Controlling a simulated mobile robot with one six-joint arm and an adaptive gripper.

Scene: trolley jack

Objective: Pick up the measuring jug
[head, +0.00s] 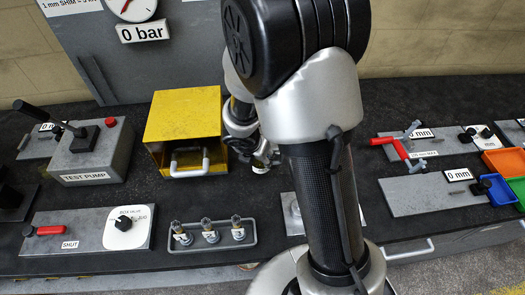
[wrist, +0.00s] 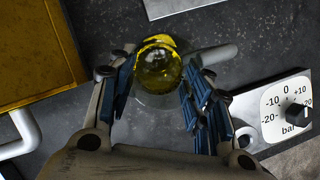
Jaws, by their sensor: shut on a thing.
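In the wrist view the measuring jug (wrist: 157,68) is seen from above as a round, clear vessel with yellow in it. A pale bar like a handle (wrist: 219,54) sticks out to its right. My gripper (wrist: 158,84) has its blue-padded fingers on the left and right sides of the jug and is shut on it. In the head view my gripper (head: 258,157) is just right of the yellow box, partly hidden by my arm. The jug cannot be made out clearly there. I cannot tell whether its base touches the bench.
The yellow box (head: 183,112) stands close left of my gripper, with a pale handle in front. A tray (head: 252,243) of several small fittings lies nearer. The test pump (head: 90,150) is at left.

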